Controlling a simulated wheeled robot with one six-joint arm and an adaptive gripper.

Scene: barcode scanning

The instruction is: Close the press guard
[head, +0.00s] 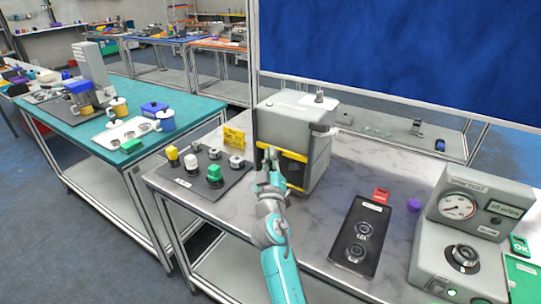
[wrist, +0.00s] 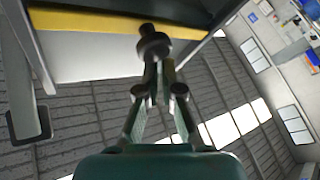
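The press (head: 298,115) is a grey box on the marble-topped bench, with a dark front opening. Its guard shows as a yellow-edged frame (head: 293,156) across the front, with another yellow strip lower down at the right. How far the guard is open I cannot tell. My gripper (head: 268,158) is at the left of the press front, close to the yellow edge. In the wrist view my gripper (wrist: 159,74) has its fingertips together, below a dark round knob (wrist: 153,42) and a yellow strip (wrist: 95,20). Whether they touch these is unclear.
A dark tray (head: 215,192) with several coloured and metal parts lies left of the press. A black fixture plate (head: 357,240) and a grey gauge tester (head: 470,215) stand to the right. A yellow sign (head: 234,138) stands near the press's left side. Marble between press and plate is clear.

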